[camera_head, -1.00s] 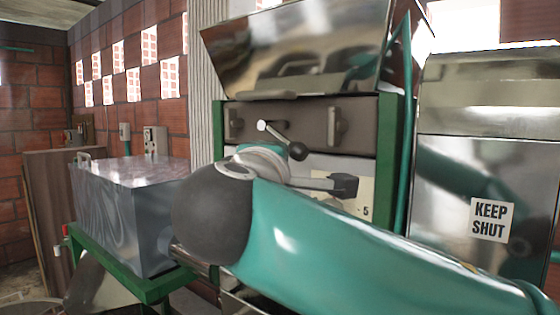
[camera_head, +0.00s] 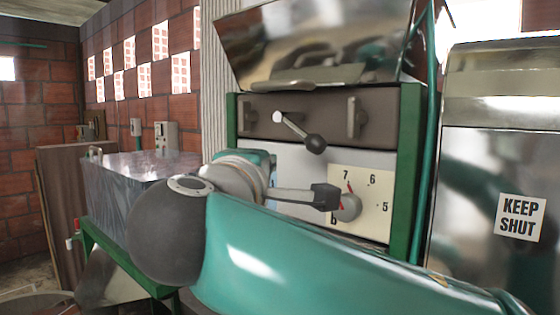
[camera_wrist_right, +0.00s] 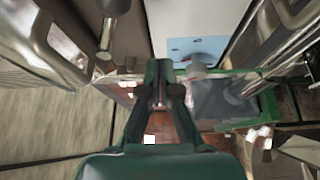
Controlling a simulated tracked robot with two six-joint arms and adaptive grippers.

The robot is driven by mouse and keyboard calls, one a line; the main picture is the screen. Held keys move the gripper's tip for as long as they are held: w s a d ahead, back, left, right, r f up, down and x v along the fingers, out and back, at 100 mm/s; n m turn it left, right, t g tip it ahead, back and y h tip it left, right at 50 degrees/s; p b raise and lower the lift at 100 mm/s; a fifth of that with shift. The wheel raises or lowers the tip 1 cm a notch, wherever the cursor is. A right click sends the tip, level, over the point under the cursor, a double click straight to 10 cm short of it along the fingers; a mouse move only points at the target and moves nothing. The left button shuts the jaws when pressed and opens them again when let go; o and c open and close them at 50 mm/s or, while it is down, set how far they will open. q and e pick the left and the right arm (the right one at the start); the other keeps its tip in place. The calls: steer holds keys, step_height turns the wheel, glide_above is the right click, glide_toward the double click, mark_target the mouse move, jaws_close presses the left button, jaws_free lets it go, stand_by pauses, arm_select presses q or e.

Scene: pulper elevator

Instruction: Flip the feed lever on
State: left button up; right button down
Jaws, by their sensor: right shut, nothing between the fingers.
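The lever (camera_head: 298,131) is a short metal rod with a black ball knob, on the dark upper panel of the green-framed machine. It slants down to the right from its pivot in the head view. In the right wrist view the lever (camera_wrist_right: 106,35) shows at the top left, its dark knob at the upper edge. My right gripper (camera_head: 325,197) is below the knob, apart from it, in front of the numbered dial. In the right wrist view the gripper (camera_wrist_right: 160,92) is shut and empty. My left gripper is not in view.
The numbered dial plate (camera_head: 376,188) has a grey knob and red pointer, partly behind my gripper. A steel hopper (camera_head: 315,45) overhangs the panel. A steel cabinet marked KEEP SHUT (camera_head: 495,180) stands right. A metal box (camera_head: 120,185) stands left on a green frame.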

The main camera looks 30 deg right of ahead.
steer(key=s+a+r+p, duration=0.1)
steer(key=s+a+r, duration=0.1)
steer(key=s+a, duration=0.3)
steer(key=shift+s, duration=0.35)
